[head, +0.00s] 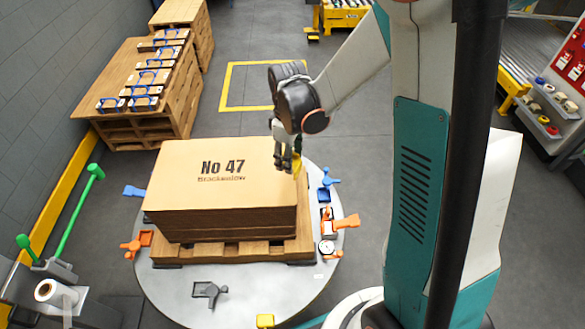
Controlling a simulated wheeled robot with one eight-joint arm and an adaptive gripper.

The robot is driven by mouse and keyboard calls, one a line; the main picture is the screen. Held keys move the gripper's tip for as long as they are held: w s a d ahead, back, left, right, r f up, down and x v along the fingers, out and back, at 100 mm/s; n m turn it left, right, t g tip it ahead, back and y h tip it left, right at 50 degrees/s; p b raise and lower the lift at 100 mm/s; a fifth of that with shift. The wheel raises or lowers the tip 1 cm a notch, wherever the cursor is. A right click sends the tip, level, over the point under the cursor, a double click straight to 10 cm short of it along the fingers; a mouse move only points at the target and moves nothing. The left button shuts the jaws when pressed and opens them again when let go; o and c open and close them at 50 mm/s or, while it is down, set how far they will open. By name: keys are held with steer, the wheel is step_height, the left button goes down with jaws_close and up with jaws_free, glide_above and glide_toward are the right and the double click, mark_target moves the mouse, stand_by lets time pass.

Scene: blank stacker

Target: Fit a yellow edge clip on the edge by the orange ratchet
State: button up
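A large cardboard stack marked "No 47" (190,190) sits on a wooden pallet (205,254) on a round grey table (180,300). My gripper (289,163) points down at the stack's far right top corner. A yellow edge clip (297,161) is at its fingertips and appears held; whether it touches the stack's edge is unclear. Another yellow clip (265,321) lies at the table's front edge. An orange ratchet (345,221) is on the table's right side, close to the stack's right edge. Another orange piece (137,243) lies at the left.
Blue pieces lie at the table's right (326,180) and left (134,191). A dark grey piece (209,292) lies in front of the pallet. A small round white-faced item (327,247) is at the right. Green-handled tools (80,210) stand left.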

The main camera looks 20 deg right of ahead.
mark_target(291, 189)
steer(key=f+n, duration=0.1)
steer(key=s+f+n, duration=0.1)
steer(key=n, duration=0.1)
steer(key=f+n+b, duration=0.1)
steer(key=n, duration=0.1)
steer(key=shift+s+f, duration=0.25)
steer(key=shift+f, duration=0.1)
steer(key=shift+f+b, duration=2.6)
steer(key=shift+f, duration=0.55)
steer(key=shift+f, duration=0.2)
steer(key=o, duration=1)
steer(key=shift+o, duration=0.2)
